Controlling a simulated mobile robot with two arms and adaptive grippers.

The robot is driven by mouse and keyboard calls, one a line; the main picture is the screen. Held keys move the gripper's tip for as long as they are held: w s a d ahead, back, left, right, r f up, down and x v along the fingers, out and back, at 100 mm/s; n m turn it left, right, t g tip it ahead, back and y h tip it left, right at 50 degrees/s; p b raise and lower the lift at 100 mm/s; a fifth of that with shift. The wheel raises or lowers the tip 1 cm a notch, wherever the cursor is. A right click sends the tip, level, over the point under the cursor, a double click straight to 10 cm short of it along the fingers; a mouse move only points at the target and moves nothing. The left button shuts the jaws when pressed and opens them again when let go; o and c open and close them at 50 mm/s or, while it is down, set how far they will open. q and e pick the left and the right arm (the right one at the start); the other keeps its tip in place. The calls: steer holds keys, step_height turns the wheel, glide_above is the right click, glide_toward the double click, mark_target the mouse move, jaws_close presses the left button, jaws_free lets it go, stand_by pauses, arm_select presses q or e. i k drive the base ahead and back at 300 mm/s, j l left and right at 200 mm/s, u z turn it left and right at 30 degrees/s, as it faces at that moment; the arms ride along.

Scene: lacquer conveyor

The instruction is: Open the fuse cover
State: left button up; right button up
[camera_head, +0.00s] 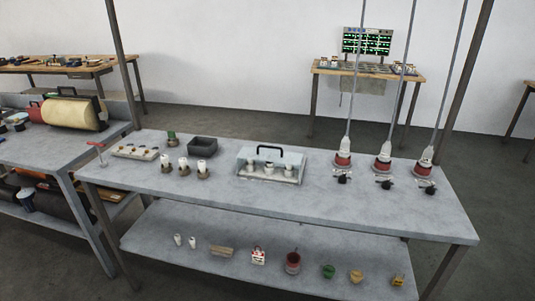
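The fuse box (298,181) is a low grey unit near the middle of the grey metal table. Its pale, see-through-looking fuse cover (252,153) has a black arched handle (285,150) on it. Several white fuses (269,170) show in a row at the front of the box. I cannot tell for sure whether the cover lies fully shut over them. Neither of my grippers is in view, and nothing touches the cover or its handle.
Left on the table are an open dark box (202,151), white fuses on brown bases (184,165) and a pale block (135,152). Right are red-and-white fittings (382,164) on vertical rods. The lower shelf (190,262) holds small parts. The table front is clear.

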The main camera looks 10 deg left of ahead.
mark_target(241, 156)
steer(key=i+l+u, duration=0.4)
steer(key=l, duration=0.2)
steer(key=i+l+u, duration=0.2)
steer(key=l, duration=0.15)
